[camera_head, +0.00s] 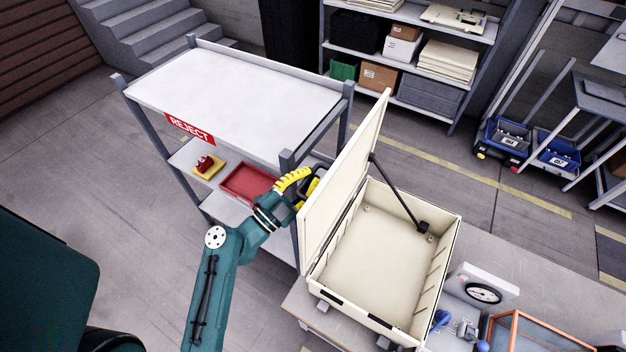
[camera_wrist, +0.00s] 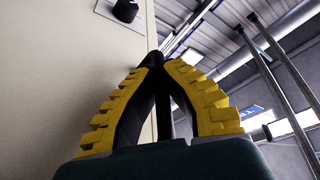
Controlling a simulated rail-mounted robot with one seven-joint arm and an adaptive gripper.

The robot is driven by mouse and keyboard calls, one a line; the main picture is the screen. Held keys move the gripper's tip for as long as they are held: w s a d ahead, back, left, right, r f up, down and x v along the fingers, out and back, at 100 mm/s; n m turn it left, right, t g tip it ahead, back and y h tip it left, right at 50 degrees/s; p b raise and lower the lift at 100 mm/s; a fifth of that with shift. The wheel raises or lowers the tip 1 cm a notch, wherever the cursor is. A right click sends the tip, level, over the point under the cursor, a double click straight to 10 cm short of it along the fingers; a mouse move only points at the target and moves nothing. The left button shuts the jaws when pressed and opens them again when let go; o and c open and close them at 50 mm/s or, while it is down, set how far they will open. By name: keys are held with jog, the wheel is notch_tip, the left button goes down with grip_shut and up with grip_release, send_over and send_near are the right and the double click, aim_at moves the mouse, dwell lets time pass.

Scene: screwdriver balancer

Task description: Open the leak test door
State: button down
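The leak test door is a cream lid (camera_head: 345,180) standing raised, nearly upright and leaning slightly, along the left side of a cream open-topped box (camera_head: 375,255). A dark strut (camera_head: 398,193) runs from the lid to the box, and the empty interior shows. My gripper (camera_head: 318,185) is at the lid's outer, left side, partly hidden by the lid. In the wrist view, its yellow-and-black fingers (camera_wrist: 158,60) converge with tips together, beside the cream panel (camera_wrist: 60,80). A black knob (camera_wrist: 124,10) is on that panel. I see nothing held; contact with the lid is unclear.
A shelf rack marked REJECT (camera_head: 190,128) stands close left of the lid, with a red tray (camera_head: 248,182) on its middle shelf. A dial gauge (camera_head: 482,292) and an orange-framed case (camera_head: 545,335) sit right of the box. Floor at left is clear.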

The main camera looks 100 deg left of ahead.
jog(key=shift+a+r, duration=0.1)
jog(key=shift+r, duration=0.35)
jog(key=c, duration=1.4)
grip_release()
jog(key=shift+f, duration=0.15)
jog(key=shift+f, duration=0.1)
jog(key=v, duration=1.2)
